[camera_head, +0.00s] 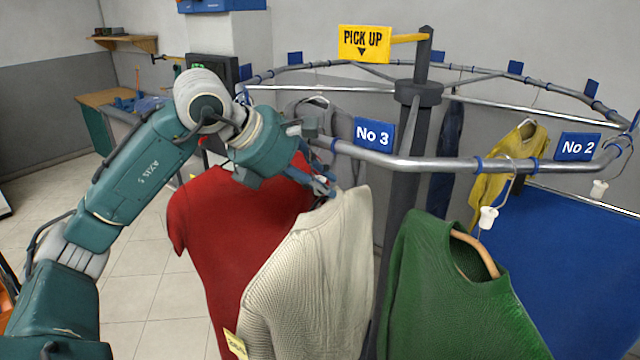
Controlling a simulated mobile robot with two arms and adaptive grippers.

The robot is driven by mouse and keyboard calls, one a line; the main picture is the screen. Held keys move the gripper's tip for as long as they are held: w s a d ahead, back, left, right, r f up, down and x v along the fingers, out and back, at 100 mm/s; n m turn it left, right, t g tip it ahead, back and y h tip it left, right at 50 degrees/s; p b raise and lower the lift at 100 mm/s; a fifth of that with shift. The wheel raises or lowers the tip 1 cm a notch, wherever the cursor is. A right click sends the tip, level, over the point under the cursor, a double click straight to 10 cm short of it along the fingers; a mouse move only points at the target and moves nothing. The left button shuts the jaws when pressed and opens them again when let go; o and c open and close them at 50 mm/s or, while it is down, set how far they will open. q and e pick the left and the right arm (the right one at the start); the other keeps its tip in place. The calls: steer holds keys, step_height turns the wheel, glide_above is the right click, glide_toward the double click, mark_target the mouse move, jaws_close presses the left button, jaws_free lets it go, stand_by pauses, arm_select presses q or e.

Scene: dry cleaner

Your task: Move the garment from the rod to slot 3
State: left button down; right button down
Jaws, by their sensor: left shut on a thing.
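My left gripper (325,188) is shut at the top of a cream knitted garment (312,275), by its neck; the hanger there is mostly hidden. The cream garment hangs below the fingers and carries a small yellow tag (236,344) at its lower left. The blue sign "No 3" (373,134) is on the round conveyor rail (430,163), above and to the right of the gripper. The hook or slot at that sign is not clear. My right gripper is not in view.
A red garment (225,250) hangs behind the cream one. A green sweater (450,300) on a wooden hanger is at the right. A yellow garment (492,180) hangs near the "No 2" sign (577,147). A dark post (400,220) stands behind.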

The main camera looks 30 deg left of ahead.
arm_select(q)
steer(key=shift+w+a+r, duration=0.1)
steer(key=shift+w+r, duration=0.1)
steer(key=shift+r, duration=0.1)
stand_by(0.6)
steer(key=c, duration=1.5)
jaws_free()
steer(key=shift+c, duration=0.2)
steer(key=shift+s, duration=0.1)
steer(key=shift+a, duration=0.1)
steer(key=shift+s+a+r, duration=0.15)
steer(key=shift+s+r, duration=0.05)
steer(key=shift+r, duration=0.15)
steer(key=v, duration=1)
steer(key=shift+s, duration=0.55)
steer(key=shift+s, duration=0.1)
